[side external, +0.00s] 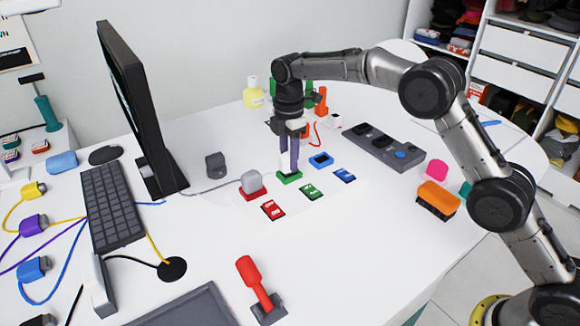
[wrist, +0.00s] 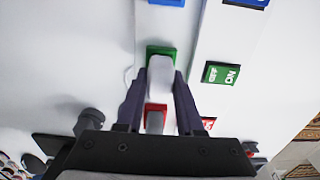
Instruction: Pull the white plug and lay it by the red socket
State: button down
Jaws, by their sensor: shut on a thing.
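The white plug (wrist: 160,76) is between the two fingers of my gripper (side external: 289,170), which is shut on it. The plug is at the green socket (side external: 289,179); whether it is fully seated there I cannot tell. The fingers point down, with their tips close above the green socket. The red socket (side external: 253,193) is just left of the green one in the side view and carries a grey plug (side external: 251,182) with a grey cable. In the wrist view the red socket (wrist: 156,108) shows between the fingers, nearer the palm.
A blue socket (side external: 320,160) is to the right of the green one. A keyboard (side external: 112,203) and monitor (side external: 140,105) stand left.

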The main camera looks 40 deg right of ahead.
jog(key=shift+r, duration=0.65)
dwell(0.7)
jog(key=shift+r, duration=1.95)
jog(key=shift+f, duration=0.1)
jog(key=shift+s+a+f+g, duration=0.1)
jog(key=shift+s+g, duration=0.2)
jog(key=shift+g, duration=0.2)
jog(key=s+a+f+m+g, duration=0.1)
jog(key=s, duration=0.3)
jog(key=s+a+g, duration=0.1)
jog(key=s, duration=0.3)
jog(key=s+a+f+m+g+y, duration=0.1)
jog(key=s+g, duration=0.1)
jog(key=s, duration=0.2)
jog(key=shift+a+f+m, duration=0.2)
jog(key=shift+f+m, duration=0.1)
jog(key=s+a+m+g+y, duration=0.3)
jog(key=s+a+g+y, duration=0.15)
jog(key=s, duration=0.65)
jog(key=shift+g, duration=0.35)
jog(key=shift+d+f, duration=0.15)
jog(key=shift+f, duration=0.75)
jog(key=shift+d+f, duration=0.2)
jog(key=shift+f, duration=0.75)
jog(key=shift+d+f, duration=0.15)
jog(key=shift+f, duration=0.75)
